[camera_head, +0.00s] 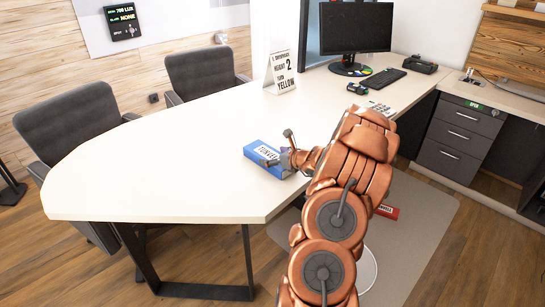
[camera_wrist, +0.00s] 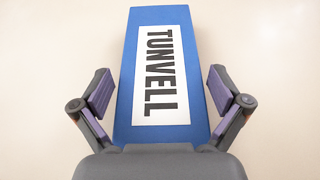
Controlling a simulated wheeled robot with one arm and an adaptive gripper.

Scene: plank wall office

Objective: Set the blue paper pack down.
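The blue paper pack (camera_head: 257,162) lies on the near edge area of the pale table (camera_head: 150,170), in the middle of the head view. In the wrist view the pack (camera_wrist: 195,60) fills the centre, with a white label reading TUNVELL facing up. My gripper (camera_head: 279,149) is at the pack's right end. In the wrist view my gripper (camera_wrist: 160,78) is open, one finger on each side of the pack, with a gap between each pad and the pack. The pack's near end is hidden by the gripper's body.
A folded sign (camera_head: 281,72), a monitor (camera_head: 356,28), a keyboard (camera_head: 384,78) and a dark device (camera_head: 345,88) stand towards the back right. Two dark chairs (camera_head: 70,115) line the far side. A red pack (camera_head: 387,211) is low beside my arm. The table's left half is clear.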

